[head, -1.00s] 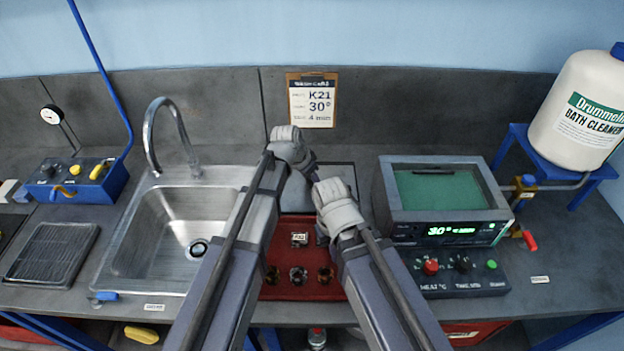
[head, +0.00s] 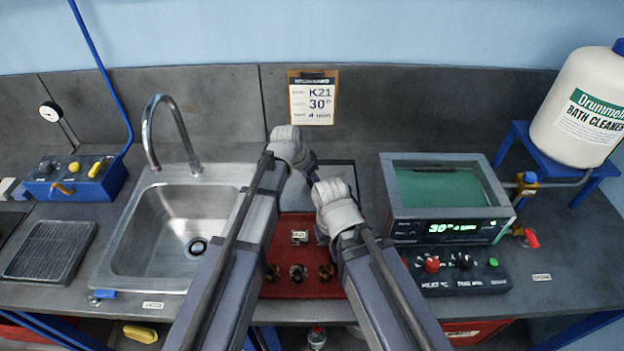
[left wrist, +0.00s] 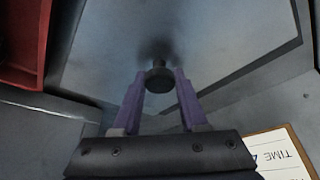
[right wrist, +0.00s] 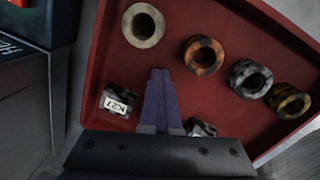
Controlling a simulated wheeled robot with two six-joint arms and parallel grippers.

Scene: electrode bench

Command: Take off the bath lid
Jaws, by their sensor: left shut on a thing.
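The bath (head: 447,205) stands right of centre in the head view, its top open on green liquid (head: 440,188). The lid, a flat grey plate (left wrist: 215,50) with a dark round knob (left wrist: 159,79), is away from the bath, at the bench between sink and bath. My left gripper (left wrist: 158,84) is shut on the knob. I cannot tell if the plate rests on the bench or hangs just above it. My right gripper (right wrist: 160,75) is shut and empty over the red tray (right wrist: 190,22); its fingertips are hidden in the head view.
The tray holds several ring-shaped pieces (right wrist: 204,55) and a block tagged K21 (right wrist: 118,102). The sink (head: 170,230) is left of my arms. A card (head: 312,100) reading K21, 30° stands behind. A bath cleaner jug (head: 582,110) stands far right.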

